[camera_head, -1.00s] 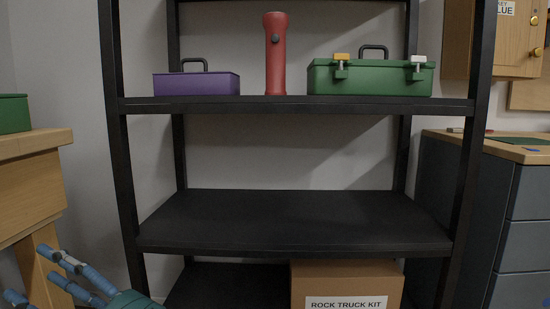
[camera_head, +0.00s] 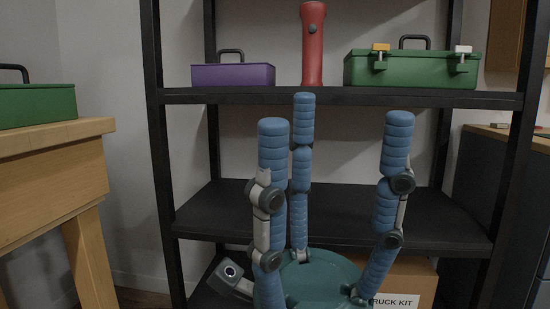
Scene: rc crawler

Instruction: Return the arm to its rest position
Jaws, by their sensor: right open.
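My right gripper (camera_head: 325,120) fills the lower middle of the head view, with its green palm (camera_head: 320,278) at the bottom and three blue ridged fingers pointing up. The fingers are spread wide and nothing is between them, so it is open and empty. It stands in front of the black shelf unit (camera_head: 340,97) and hides part of its middle shelf. Whether the fingers touch the shelf cannot be told. My left gripper does not show.
A purple toolbox (camera_head: 233,75), a red flashlight (camera_head: 313,45) and a green toolbox (camera_head: 412,70) stand on the upper shelf. A cardboard box (camera_head: 412,275) sits low behind the gripper. A wooden table (camera_head: 55,137) with a green box (camera_head: 35,106) is at left, a grey cabinet (camera_head: 495,190) at right.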

